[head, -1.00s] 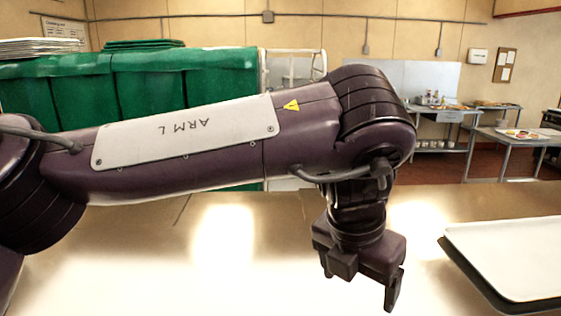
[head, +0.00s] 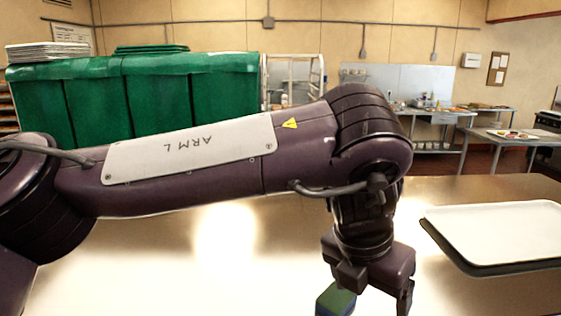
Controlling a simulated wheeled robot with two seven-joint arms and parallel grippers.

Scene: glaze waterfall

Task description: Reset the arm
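My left arm (head: 190,165), marked "ARM L", crosses the head view from the left and bends down at its elbow. My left gripper (head: 376,287) points down in front of the steel counter (head: 225,235). Its fingers are apart, with nothing visible between them. A green and blue block (head: 336,301) shows at the bottom edge, just left of and below the gripper; its lower part is cut off. I cannot tell whether the gripper touches it. My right arm and gripper are not in view.
A white tray with a dark rim (head: 495,235) lies on the counter at the right. Steel tables (head: 440,118) stand far back. The counter between gripper and tray is clear.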

